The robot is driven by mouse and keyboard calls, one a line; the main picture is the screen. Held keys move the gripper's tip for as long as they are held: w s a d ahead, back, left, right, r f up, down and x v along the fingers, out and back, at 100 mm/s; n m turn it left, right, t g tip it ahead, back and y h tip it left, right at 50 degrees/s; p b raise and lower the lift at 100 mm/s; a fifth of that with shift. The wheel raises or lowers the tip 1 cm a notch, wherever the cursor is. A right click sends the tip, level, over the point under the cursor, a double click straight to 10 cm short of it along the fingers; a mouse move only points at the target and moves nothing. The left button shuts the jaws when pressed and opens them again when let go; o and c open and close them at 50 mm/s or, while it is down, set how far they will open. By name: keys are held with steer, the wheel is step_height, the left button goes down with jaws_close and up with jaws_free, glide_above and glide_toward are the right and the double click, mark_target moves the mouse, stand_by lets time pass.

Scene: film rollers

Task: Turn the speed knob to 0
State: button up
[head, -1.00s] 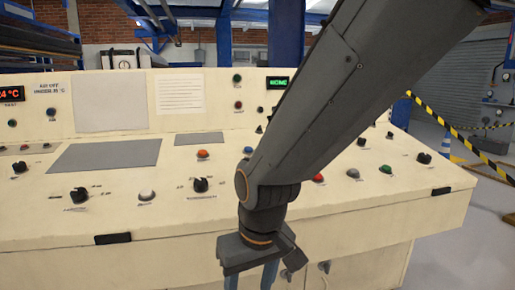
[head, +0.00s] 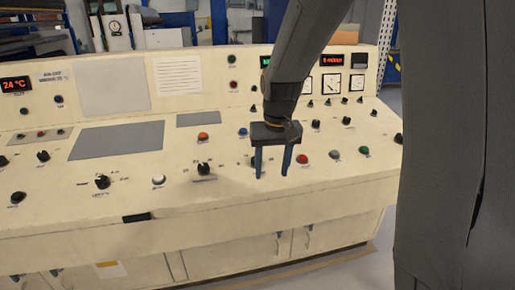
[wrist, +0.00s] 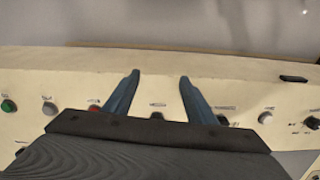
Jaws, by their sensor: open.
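My gripper (head: 272,176) is open and empty above the sloped front of the cream control panel, its two blue fingers pointing down. In the wrist view the fingers (wrist: 157,82) stand apart, and a dark knob (wrist: 157,115) shows between them near the gripper body, with a small label beside it. In the head view this knob (head: 254,161) is partly hidden by the left finger. No contact is visible. Other black knobs (head: 204,168) (head: 102,181) sit to the left. The labels are too small to read, so I cannot tell which is the speed knob.
A red button (head: 302,159), grey button (head: 334,154) and green button (head: 364,150) lie right of the gripper; a white button (head: 158,180) lies left. A red display (head: 416,60) and dial gauges (head: 331,84) stand at the back. My arm covers the right side.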

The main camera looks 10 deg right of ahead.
steer(key=shift+m+g, duration=0.7)
steer(key=w, duration=0.5)
steer(key=w+r, duration=0.1)
steer(key=w, duration=1.1)
steer(key=shift+w+d+r, duration=0.15)
steer(key=shift+w+r, duration=0.05)
steer(key=shift+r, duration=0.2)
steer(key=shift+w+f, duration=0.1)
steer(key=shift+f, duration=0.05)
steer(key=shift+f+p, duration=0.8)
steer(key=shift+f, duration=2.9)
steer(key=shift+c, duration=0.2)
steer(key=c, duration=1)
